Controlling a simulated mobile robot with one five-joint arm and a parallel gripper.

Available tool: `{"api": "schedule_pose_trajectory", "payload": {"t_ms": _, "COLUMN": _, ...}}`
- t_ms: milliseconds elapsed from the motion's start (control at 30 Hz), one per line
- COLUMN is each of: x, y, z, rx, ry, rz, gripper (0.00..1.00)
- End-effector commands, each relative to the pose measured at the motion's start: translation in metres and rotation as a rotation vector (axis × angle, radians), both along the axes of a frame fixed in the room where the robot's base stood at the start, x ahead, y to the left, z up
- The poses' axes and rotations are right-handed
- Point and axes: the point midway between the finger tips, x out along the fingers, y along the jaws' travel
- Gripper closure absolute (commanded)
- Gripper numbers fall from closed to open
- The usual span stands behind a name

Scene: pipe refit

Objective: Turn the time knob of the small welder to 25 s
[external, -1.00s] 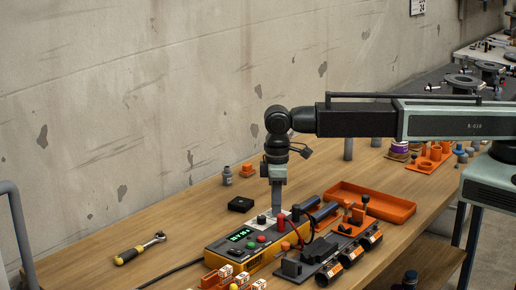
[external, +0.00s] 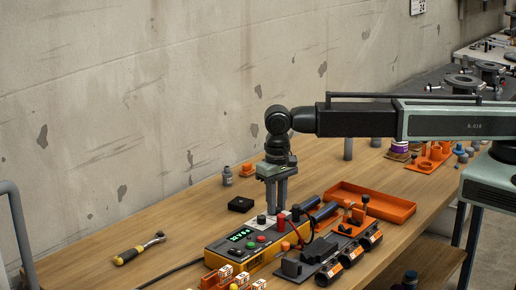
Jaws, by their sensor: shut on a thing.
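The small welder (external: 262,262) is a yellow and dark box on the bench, with a green lit display (external: 240,234), red and green buttons and a pale panel at its far right end. A dark knob (external: 262,219) stands on that panel, left of my fingertips. My gripper (external: 276,210) points straight down over the panel, its two fingers side by side. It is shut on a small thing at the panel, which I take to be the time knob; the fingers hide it. The display digits and the knob's setting are too small to read.
A red post (external: 281,218) and cables stand close to my fingers. Dark clamps with orange parts (external: 330,272) are at the front right, an orange tray (external: 372,203) behind them. A ratchet (external: 138,250) lies left. The bench between ratchet and black box (external: 241,204) is clear.

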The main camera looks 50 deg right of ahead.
Motion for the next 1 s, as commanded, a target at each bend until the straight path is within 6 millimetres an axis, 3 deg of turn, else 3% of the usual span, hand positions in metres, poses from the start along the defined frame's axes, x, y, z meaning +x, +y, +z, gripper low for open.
{"api": "schedule_pose_trajectory", "payload": {"t_ms": 400, "x": -0.0015, "y": -0.0011, "z": -0.0005, "rx": -0.002, "ry": 0.004, "rz": -0.193, "gripper": 1.0}}
{"api": "schedule_pose_trajectory", "payload": {"t_ms": 967, "x": -0.0017, "y": -0.0012, "z": -0.0006, "rx": -0.003, "ry": 0.005, "rz": -0.223, "gripper": 1.0}}
{"api": "schedule_pose_trajectory", "payload": {"t_ms": 1000, "x": -0.0018, "y": -0.0011, "z": -0.0006, "rx": -0.003, "ry": 0.005, "rz": -0.223, "gripper": 0.72}}
